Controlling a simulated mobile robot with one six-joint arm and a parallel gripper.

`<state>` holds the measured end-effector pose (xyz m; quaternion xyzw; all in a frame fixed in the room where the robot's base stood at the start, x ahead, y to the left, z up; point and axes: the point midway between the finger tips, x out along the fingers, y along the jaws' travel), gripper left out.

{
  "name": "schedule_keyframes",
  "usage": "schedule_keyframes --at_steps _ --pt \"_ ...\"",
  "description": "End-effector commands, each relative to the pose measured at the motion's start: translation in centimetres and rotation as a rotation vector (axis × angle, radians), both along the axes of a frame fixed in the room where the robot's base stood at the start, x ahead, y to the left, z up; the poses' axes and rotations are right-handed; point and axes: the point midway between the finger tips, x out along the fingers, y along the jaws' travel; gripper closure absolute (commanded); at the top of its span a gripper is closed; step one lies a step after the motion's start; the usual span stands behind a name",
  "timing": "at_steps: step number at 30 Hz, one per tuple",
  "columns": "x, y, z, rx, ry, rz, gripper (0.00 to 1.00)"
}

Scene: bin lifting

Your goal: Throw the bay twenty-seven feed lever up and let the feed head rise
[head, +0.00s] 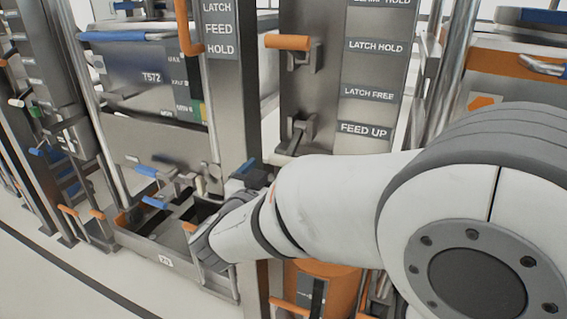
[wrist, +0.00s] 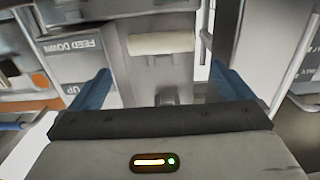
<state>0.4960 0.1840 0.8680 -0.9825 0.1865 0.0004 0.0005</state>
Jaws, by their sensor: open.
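In the wrist view a pale cream lever handle (wrist: 163,43) lies crosswise on a grey plate, beyond and between my fingertips. An upside-down FEED DOWN label (wrist: 82,48) is left of it, with part of an UP label (wrist: 75,94) nearer me. My gripper (wrist: 159,70) is open with blue fingers and nothing between them; I see no contact with the handle. In the head view my gripper (head: 250,173) is mostly hidden by my wrist, left of the FEED UP label (head: 365,131). No bay number twenty-seven is readable, and I cannot pick out the feed head.
In the head view an orange-handled lever (head: 288,42) sits left of the LATCH HOLD label (head: 376,47). A grey lever (head: 297,135) is below it. A bin marked T572 (head: 150,85) stands at left, above an open tray (head: 190,275). The floor (head: 40,285) at lower left is clear.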

Motion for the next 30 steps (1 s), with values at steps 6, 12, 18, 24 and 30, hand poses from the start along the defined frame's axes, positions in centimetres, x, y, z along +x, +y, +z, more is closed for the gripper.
schedule_keyframes --at_steps 6,12,18,24,30 --pt "2.5 -0.7 -0.2 -0.002 -0.001 0.004 0.00" --pt "5.2 -1.3 -0.2 0.000 -0.001 0.013 0.00" --pt "6.5 -1.7 0.0 -0.001 -0.001 0.017 0.00" --pt "6.5 -1.7 0.0 -0.002 0.001 0.019 0.00" --pt "6.5 -1.6 0.0 -0.002 0.001 0.019 0.12"
